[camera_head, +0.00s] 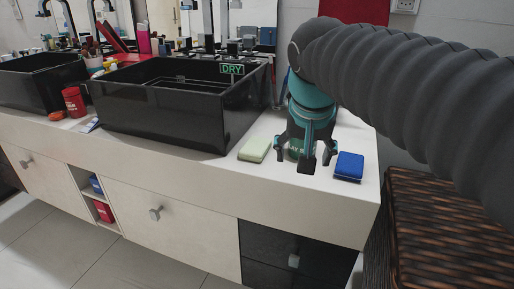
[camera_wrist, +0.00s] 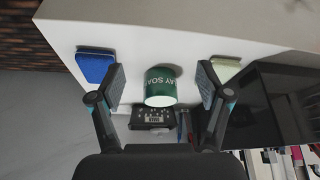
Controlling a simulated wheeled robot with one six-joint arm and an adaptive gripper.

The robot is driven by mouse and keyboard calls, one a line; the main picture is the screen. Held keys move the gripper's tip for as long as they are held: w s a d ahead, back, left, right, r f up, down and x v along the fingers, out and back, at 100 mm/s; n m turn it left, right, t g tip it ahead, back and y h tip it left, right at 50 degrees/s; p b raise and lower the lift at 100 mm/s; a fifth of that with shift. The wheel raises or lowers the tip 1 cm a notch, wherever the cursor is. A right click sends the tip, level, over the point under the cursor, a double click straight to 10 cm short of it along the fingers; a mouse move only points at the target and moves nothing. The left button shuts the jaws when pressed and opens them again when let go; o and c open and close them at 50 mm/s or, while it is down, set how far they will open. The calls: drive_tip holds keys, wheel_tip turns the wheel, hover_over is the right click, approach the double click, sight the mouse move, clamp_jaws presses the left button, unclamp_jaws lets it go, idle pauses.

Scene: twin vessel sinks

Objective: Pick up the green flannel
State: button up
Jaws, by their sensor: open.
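A pale green folded cloth (camera_head: 254,149), which fits the green flannel, lies flat on the white counter, just right of the black sink. It also shows in the wrist view (camera_wrist: 226,68), partly hidden by a finger. My gripper (camera_head: 305,155) is pointed down over the counter, to the right of the green cloth and apart from it. Its fingers (camera_wrist: 161,78) are spread wide. A dark green round container (camera_wrist: 161,86) with white lettering shows between them, not gripped. A blue folded cloth (camera_head: 349,166) lies to the right of my gripper.
The black sink basin (camera_head: 160,112) stands left of the green cloth, its wall close by. A small black box (camera_wrist: 152,117) sits beyond the green container. A red can (camera_head: 74,102) stands between the sinks. A brown wicker basket (camera_head: 440,230) is right of the counter.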

drive_tip(key=w+a+r+m+h, duration=0.1)
drive_tip(key=w+a+r, duration=0.2)
drive_tip(key=w+a, duration=0.25)
drive_tip(key=w+a+r+m, duration=0.1)
drive_tip(key=w+a+r, duration=0.25)
drive_tip(key=a, duration=0.25)
drive_tip(key=b, duration=0.1)
hover_over(255, 145)
drive_tip(key=s, duration=0.3)
drive_tip(key=f, duration=0.5)
drive_tip(key=a+f, duration=0.1)
drive_tip(key=f, duration=0.2)
drive_tip(key=shift+w+f, duration=0.15)
drive_tip(key=x, duration=0.4)
drive_tip(key=shift+w+d+f, duration=0.1)
drive_tip(key=shift+w+d, duration=0.1)
drive_tip(key=shift+w, duration=0.05)
drive_tip(key=shift+w+f, duration=0.2)
drive_tip(key=shift+f, duration=0.25)
drive_tip(key=shift+f, duration=0.25)
drive_tip(key=c, duration=0.8)
